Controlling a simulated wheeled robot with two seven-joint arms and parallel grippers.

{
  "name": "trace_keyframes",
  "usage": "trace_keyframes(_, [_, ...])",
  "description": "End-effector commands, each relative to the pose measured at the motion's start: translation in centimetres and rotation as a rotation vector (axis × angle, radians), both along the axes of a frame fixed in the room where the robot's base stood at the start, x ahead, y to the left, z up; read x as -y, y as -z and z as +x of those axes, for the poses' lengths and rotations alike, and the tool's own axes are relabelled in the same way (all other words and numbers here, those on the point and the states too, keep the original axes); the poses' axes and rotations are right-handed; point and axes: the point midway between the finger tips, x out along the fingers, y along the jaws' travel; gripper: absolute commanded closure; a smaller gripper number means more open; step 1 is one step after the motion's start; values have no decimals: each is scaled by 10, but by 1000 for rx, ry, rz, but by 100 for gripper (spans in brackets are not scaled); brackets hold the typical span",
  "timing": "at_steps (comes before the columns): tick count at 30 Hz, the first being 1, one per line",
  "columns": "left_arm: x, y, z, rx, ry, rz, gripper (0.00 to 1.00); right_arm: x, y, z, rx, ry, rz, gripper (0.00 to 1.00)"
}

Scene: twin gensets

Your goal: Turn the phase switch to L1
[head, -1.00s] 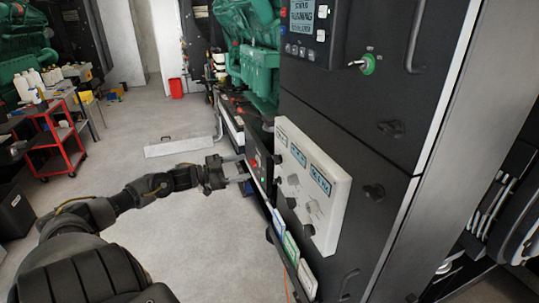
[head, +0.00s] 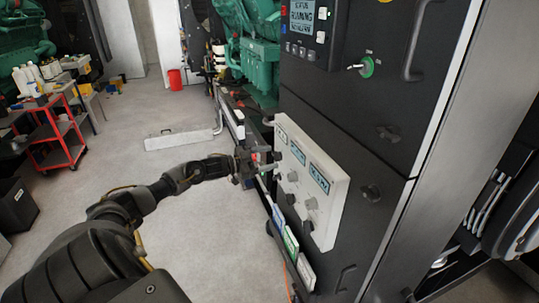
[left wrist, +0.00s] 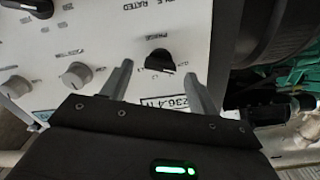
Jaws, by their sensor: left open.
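The phase switch (left wrist: 159,61) is a black round knob on a white panel, below the printed word PHASE in the left wrist view. A short light mark shows at its lower edge; I cannot read which position it points to. My left gripper (head: 272,163) is open at the far end of the white panel (head: 327,222) in the head view. In the left wrist view its two fingers (left wrist: 158,72) stand on either side of the knob, apart from it as far as I can see. In the head view the gripper hides the switch. My right gripper is not in view.
Two grey knobs (left wrist: 76,75) and another black knob (left wrist: 38,7) sit on the same panel. A display (left wrist: 172,101) lies close to the fingers. Coloured cards (head: 290,241) stand along the panel's lower edge.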

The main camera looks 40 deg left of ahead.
Motion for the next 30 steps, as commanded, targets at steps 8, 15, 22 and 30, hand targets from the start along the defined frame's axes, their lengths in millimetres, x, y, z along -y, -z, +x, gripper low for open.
trace_keyframes(8, [6,0,12,0,0,1,40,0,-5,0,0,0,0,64])
trace_keyframes(15, [6,0,12,-1,1,1,41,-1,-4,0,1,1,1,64])
trace_keyframes(22, [6,0,11,0,0,1,71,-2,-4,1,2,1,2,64])
trace_keyframes(30, [4,0,11,4,-1,9,85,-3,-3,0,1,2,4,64])
